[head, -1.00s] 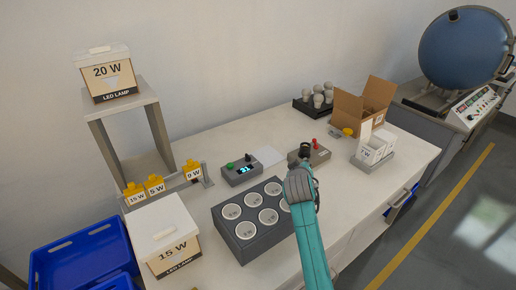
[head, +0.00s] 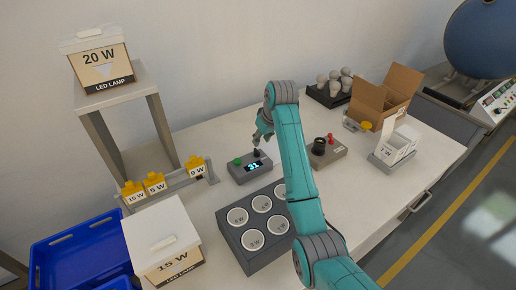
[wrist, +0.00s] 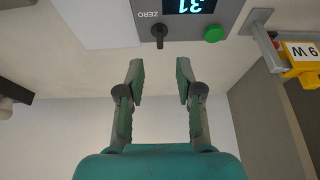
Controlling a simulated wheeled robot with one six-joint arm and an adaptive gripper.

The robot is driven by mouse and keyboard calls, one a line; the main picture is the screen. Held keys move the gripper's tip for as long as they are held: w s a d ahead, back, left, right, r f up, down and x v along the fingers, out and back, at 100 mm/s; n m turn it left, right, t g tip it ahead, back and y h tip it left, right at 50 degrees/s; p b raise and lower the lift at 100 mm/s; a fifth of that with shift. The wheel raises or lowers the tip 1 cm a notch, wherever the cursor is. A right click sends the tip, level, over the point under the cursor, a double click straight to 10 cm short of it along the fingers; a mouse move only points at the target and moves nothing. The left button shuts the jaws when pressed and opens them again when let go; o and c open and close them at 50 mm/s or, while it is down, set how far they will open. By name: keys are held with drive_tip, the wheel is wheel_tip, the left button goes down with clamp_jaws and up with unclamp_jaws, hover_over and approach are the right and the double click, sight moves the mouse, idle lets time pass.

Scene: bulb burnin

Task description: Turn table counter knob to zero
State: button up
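The table counter (head: 249,167) is a grey box on the white table, with a lit display (head: 253,166) reading 31. Its green button (head: 237,161) is on the left and its black knob (head: 256,153) on the right in the head view. In the wrist view the knob (wrist: 159,32) sits beside the word ZERO, and the display (wrist: 190,5) and green button (wrist: 214,33) show too. My gripper (wrist: 160,70) is open and empty, its fingertips apart from the knob. In the head view my gripper (head: 258,138) is just behind and above the knob.
The socket block (head: 256,225) stands in front of the counter, under my arm. A grey box with red and black controls (head: 325,152) stands to the right. The lamp holder rack (head: 170,183) is left. A 15 W box (head: 163,245) stands at front left.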

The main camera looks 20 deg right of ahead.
sight(257, 153)
drive_tip(key=x, duration=0.8)
clamp_jaws()
